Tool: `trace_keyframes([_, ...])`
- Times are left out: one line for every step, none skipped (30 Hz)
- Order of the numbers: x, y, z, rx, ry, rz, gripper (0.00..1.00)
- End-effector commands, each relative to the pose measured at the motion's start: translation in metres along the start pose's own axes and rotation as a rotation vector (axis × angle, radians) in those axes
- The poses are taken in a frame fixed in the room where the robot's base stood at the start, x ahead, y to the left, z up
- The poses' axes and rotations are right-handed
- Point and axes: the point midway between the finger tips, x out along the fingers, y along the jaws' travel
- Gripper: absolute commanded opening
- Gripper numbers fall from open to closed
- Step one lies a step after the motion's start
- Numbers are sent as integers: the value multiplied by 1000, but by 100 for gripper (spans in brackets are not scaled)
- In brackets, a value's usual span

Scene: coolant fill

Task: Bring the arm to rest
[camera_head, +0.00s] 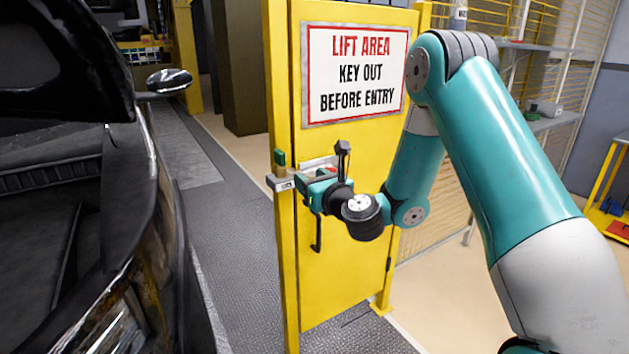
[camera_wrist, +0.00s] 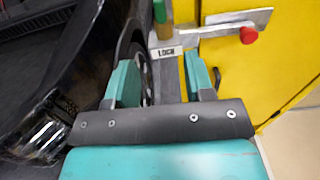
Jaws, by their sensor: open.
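My gripper (camera_wrist: 160,82) is open, with its two teal fingers apart and nothing visible between them in the wrist view. In the head view my gripper (camera_head: 302,186) is in front of the yellow gate (camera_head: 345,262), near its lock plate. The arm is bent, reaching out from the right side of the picture. The lock plate with a "LOCK" label (camera_wrist: 167,51) lies just beyond the fingertips. A red knob (camera_wrist: 249,35) sits on the metal latch to the right. I cannot tell whether the fingers touch the lock.
A black car (camera_head: 75,190) with an open front stands close on the left. A green piece (camera_head: 280,157) sits on the lock by the gate post. A warning sign (camera_head: 357,73) is on the gate. Shelves (camera_head: 545,120) stand behind mesh on the right. The floor strip (camera_head: 225,250) between car and gate is clear.

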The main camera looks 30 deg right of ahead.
Motion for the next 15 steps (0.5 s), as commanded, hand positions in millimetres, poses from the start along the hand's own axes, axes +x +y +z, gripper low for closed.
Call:
trace_keyframes([0,0,0,0,-1,0,49])
trace_keyframes([0,0,0,0,-1,0,49])
trace_keyframes([0,0,0,0,-1,0,49])
trace_keyframes([0,0,0,0,-1,0,49])
trace_keyframes([0,0,0,0,-1,0,49])
trace_keyframes([0,0,0,-1,-1,0,49])
trace_keyframes([0,1,1,-5,-1,3,49])
trace_keyframes([0,3,2,-15,-1,11,49])
trace_keyframes([0,9,6,-44,0,34,49])
trace_keyframes([-1,16,9,-77,0,61,49])
trace_keyframes([-2,25,14,-126,0,98,49])
trace_keyframes([-5,42,21,-212,-2,164,49])
trace_keyframes([-9,58,28,-293,-5,224,49])
trace_keyframes([-14,76,34,-389,-12,296,49])
trace_keyframes([-25,101,43,-540,-27,403,49])
